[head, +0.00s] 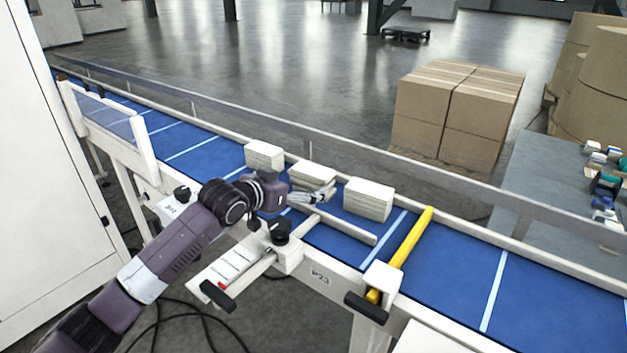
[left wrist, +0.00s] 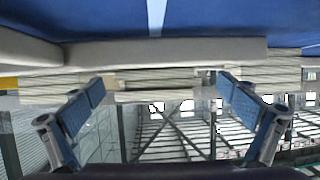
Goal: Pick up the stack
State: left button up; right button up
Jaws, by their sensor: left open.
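Three pale stacks of flat sheets stand in a row on the blue conveyor belt in the head view: a left stack (head: 264,153), a middle stack (head: 312,174) and a right stack (head: 368,200). My left gripper (head: 325,192) is open in front of the middle stack, partly covering its lower face. In the left wrist view, which looks upside down, the middle stack (left wrist: 155,86) lies between the spread fingers of my left gripper (left wrist: 161,84). I cannot tell whether they touch it. Stacks also show beyond both fingers. My right gripper is not in view.
A pale guide bar (head: 345,228) runs along the belt in front of the stacks. A yellow bar (head: 412,238) crosses the belt to the right. A rail (head: 440,182) lines the far side. The belt (head: 550,295) farther right is clear. Cartons (head: 455,110) stand behind.

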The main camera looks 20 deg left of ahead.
aim_at(306, 180)
pick_arm(q)
jog(key=shift+w+d, duration=0.15)
jog(key=shift+w, duration=0.25)
jog(key=x, duration=0.1)
jog(key=p+x, duration=0.1)
jog(key=x, duration=0.2)
jog(key=shift+w+d+r+p, duration=0.15)
jog(key=shift+d+r+p, duration=0.1)
jog(key=shift+p, duration=0.15)
jog(key=shift+w+f, duration=0.2)
jog(key=shift+w, duration=0.05)
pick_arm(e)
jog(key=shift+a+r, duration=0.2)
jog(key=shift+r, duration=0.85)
pick_arm(q)
jog(key=shift+c, duration=0.4)
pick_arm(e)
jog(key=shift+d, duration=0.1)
pick_arm(q)
jog(key=c, duration=1.2)
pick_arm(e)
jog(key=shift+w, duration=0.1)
pick_arm(q)
jog(key=shift+r, duration=0.1)
jog(key=shift+c, duration=0.2)
